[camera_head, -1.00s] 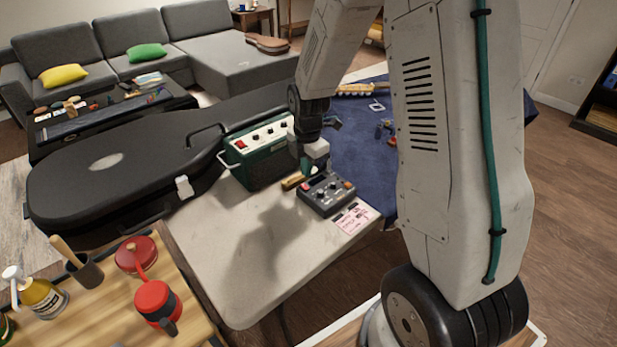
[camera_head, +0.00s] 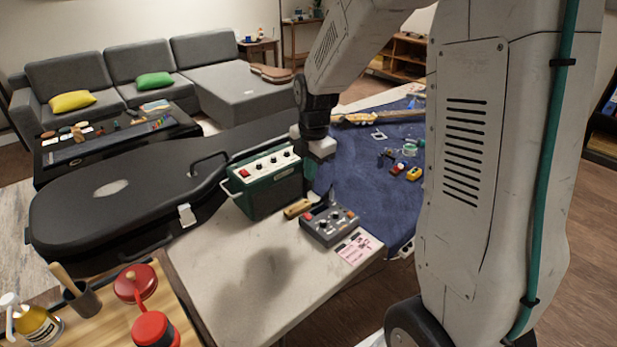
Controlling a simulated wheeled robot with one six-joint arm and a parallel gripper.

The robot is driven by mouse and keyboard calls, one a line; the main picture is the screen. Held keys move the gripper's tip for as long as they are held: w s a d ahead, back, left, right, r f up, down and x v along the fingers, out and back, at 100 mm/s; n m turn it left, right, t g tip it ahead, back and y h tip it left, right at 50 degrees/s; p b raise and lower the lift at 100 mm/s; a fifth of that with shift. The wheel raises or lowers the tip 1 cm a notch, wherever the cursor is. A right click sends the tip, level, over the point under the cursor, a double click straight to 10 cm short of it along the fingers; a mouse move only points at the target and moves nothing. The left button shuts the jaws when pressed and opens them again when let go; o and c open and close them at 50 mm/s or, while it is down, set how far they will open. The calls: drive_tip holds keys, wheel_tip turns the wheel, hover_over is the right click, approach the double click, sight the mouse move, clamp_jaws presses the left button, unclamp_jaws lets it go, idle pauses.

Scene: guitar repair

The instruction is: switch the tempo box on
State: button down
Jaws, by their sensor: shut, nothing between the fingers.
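A small dark grey box with knobs and an orange button at its right end, which I take for the tempo box (camera_head: 333,231), sits on the pale table top near its right corner. My gripper (camera_head: 325,196) hangs at the box's back left edge, pointing down. Its fingers are shut and empty, partly dark against the box and the green amplifier. I cannot tell whether the fingertips touch the box. The box's back left corner is partly hidden, and I cannot read the state of its switch.
A green amplifier (camera_head: 270,196) with a red switch stands just left of the box. A small wooden block (camera_head: 297,208) and a pink card (camera_head: 358,249) lie beside the box. A black guitar case (camera_head: 85,205) lies behind left. The table's front (camera_head: 235,300) is clear.

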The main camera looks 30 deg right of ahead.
sight(305, 214)
drive_tip(key=shift+s+t, duration=0.4)
drive_tip(key=f, duration=0.4)
drive_tip(key=w+f, duration=0.1)
drive_tip(key=f, duration=0.4)
drive_tip(key=w+f, duration=0.1)
drive_tip(key=f, duration=0.3)
drive_tip(key=shift+w+a+f, duration=0.1)
drive_tip(key=shift+a+f, duration=0.1)
drive_tip(key=shift+f, duration=0.2)
